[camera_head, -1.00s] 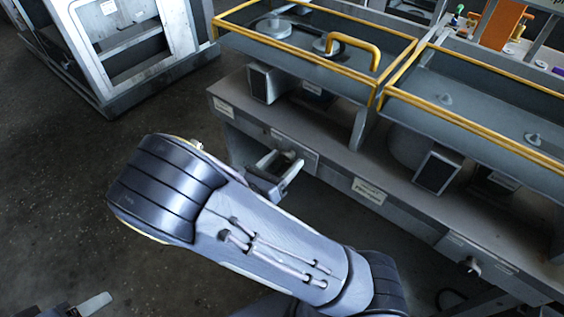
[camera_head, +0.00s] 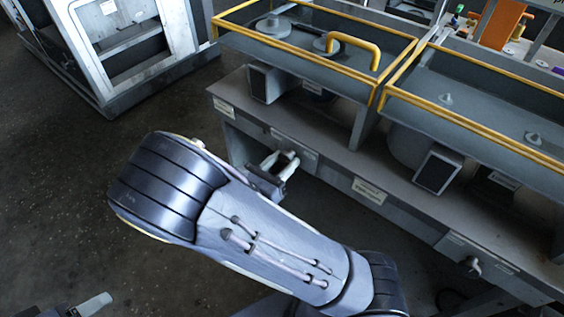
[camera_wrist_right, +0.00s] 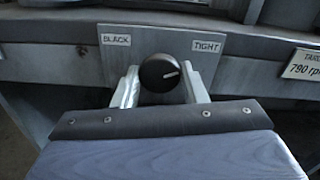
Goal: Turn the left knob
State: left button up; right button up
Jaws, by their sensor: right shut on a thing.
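The left knob (camera_wrist_right: 158,73) is black and round, on a grey plate between labels that look like "BLACK" and "TIGHT". Its white mark points right, slightly upward, toward "TIGHT". My right gripper (camera_wrist_right: 160,88) has one finger on each side of the knob and is shut on it. In the head view, my right gripper (camera_head: 281,161) is at the bench's front panel, and the knob is mostly hidden there. At the bottom left edge, part of my left gripper (camera_head: 90,304) shows, cut off by the frame and far from the bench.
The grey bench (camera_head: 325,160) carries trays with yellow rails (camera_head: 480,130). Another knob (camera_head: 472,265) is on the front panel at the right. A label reading "790 rpm" (camera_wrist_right: 303,66) is right of the left knob. A grey cabinet (camera_head: 120,60) stands back left. Open floor lies between.

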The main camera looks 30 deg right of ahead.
jog(key=m+b, duration=0.1)
jog(key=m, duration=0.4)
jog(key=shift+f, duration=0.15)
jog(key=m+b, duration=0.2)
jog(key=m, duration=0.3)
jog(key=shift+m+b, duration=0.3)
jog(key=shift+b, duration=0.1)
jog(key=o, duration=1)
jog(key=shift+c, duration=0.2)
jog(key=v, duration=0.8)
jog(key=shift+d, duration=0.1)
